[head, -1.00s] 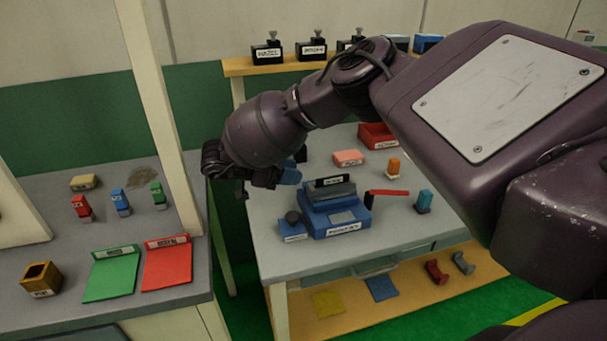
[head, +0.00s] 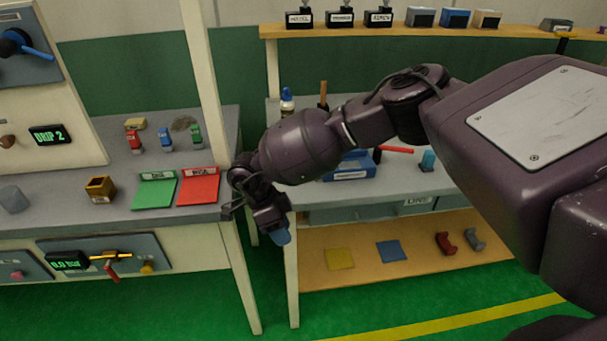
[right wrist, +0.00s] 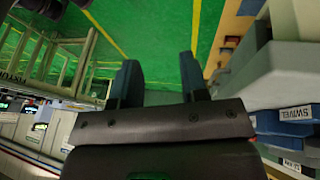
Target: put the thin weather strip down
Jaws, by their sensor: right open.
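My right gripper (head: 281,236) hangs over the gap between the left bench and the right table, low and near the table's front left corner. In the right wrist view the two dark fingers of my right gripper (right wrist: 161,80) stand apart, with only green floor and a pale table leg behind the space between them. I cannot identify a thin weather strip with certainty. A thin red bar (head: 396,150) lies on the right table, partly behind my arm. My left gripper is not in view.
A green mat (head: 154,194) and a red mat (head: 198,190) lie on the left bench. A blue block fixture (head: 350,168) on the right table (head: 320,209) is partly hidden by my arm. The lower shelf (head: 310,272) holds several small items. The green floor in front is clear.

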